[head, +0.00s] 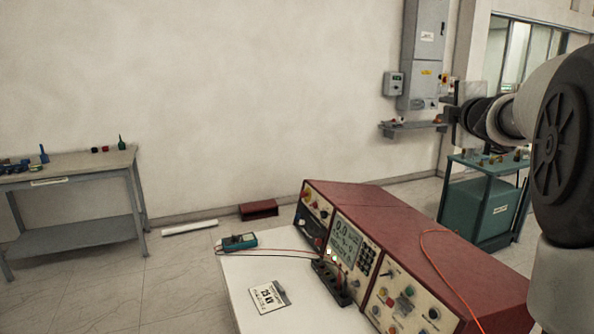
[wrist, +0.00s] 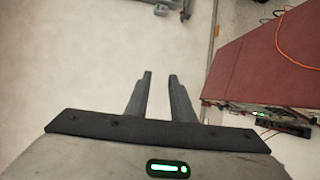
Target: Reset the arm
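My gripper (wrist: 159,82) shows in the wrist view with its two dark fingers apart and nothing between them. Behind the fingers is pale floor or wall, which one I cannot tell. In the head view my white and black arm reaches in from the right edge, at about the height of the wall cabinet. The fingers cannot be made out clearly there.
A red test console (head: 365,215) stands on a white table (head: 243,295) below my arm, with an orange cable over it. A teal cart (head: 480,205) stands at right, a grey workbench (head: 70,170) at left.

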